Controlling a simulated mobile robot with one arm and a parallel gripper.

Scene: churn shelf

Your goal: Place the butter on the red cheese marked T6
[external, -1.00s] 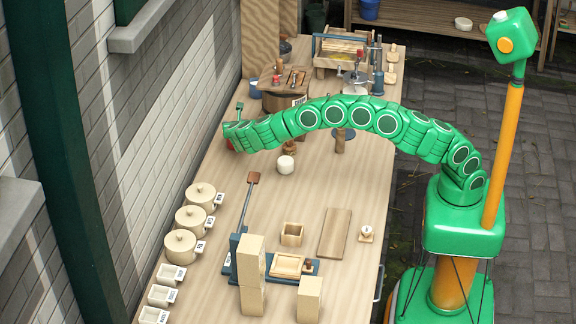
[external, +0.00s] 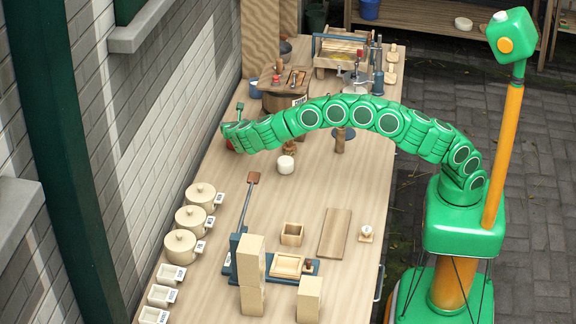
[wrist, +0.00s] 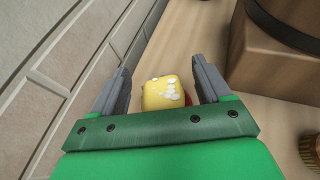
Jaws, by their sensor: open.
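The butter, a yellow block with white smears (wrist: 165,93), lies between my gripper's fingers (wrist: 161,66) in the wrist view. The fingers are apart, with a gap to the butter on each side. A bit of red, likely the red cheese (wrist: 188,99), shows at the butter's right edge, mostly hidden. A red patch (external: 229,146) also shows just under my gripper in the external view, by the wall at the table's left edge. The T6 mark is not visible. I cannot tell whether the butter rests fully on the red thing.
A brown wooden drum (external: 285,97) stands close to the right of my gripper in the wrist view. The brick wall (wrist: 62,60) is close on the left. A white cylinder (external: 285,165) and lidded pots (external: 181,247) stand nearer along the table.

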